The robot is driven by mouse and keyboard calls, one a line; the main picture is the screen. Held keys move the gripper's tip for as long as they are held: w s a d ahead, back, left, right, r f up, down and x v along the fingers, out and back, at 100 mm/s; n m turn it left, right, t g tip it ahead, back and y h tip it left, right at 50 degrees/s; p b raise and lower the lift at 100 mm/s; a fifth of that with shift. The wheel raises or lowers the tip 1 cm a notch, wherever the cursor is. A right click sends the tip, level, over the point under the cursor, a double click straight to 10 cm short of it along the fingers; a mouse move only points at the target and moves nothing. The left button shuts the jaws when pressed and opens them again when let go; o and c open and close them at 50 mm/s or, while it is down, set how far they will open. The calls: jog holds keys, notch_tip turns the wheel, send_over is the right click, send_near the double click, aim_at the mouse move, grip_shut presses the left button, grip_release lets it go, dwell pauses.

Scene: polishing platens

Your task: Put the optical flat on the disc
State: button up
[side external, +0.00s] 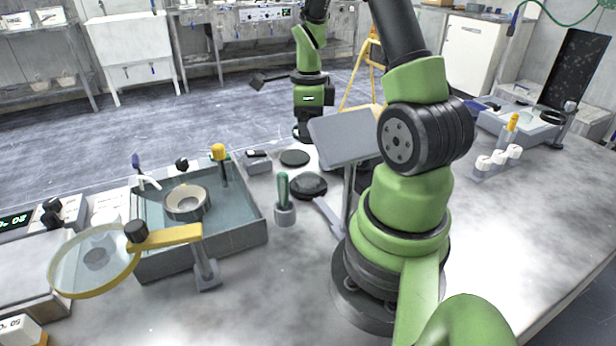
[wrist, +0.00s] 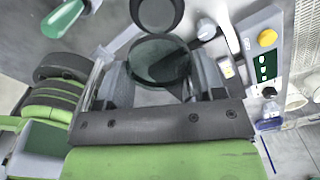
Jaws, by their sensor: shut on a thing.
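The optical flat, a dark greenish round plate, sits between my fingers in the wrist view (wrist: 158,62). My gripper (wrist: 160,78) is shut on it, with a finger at each side. In the side external view my gripper (side external: 304,138) points down at the far side of the bench, with the flat (side external: 295,158) just in front of it. I cannot tell whether the flat touches the bench. The disc, black, round and thick, lies nearer the camera (side external: 308,186). It also shows at the top of the wrist view (wrist: 158,12), beyond the flat and partly cut off.
A green-handled tool in a white holder (side external: 285,213) stands left of the disc. A tilted grey panel on a post (side external: 345,137) stands to the right. A small box (side external: 258,161) is left of the flat. A grey basin (side external: 245,237) and a magnifier (side external: 95,260) fill the left side.

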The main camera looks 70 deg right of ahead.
send_over(309, 178)
notch_tip(309, 178, down, 5)
jog(key=shift+s+f, duration=0.1)
jog(key=shift+f, duration=2.4)
jog(key=o, duration=1)
jog(key=shift+f, duration=0.1)
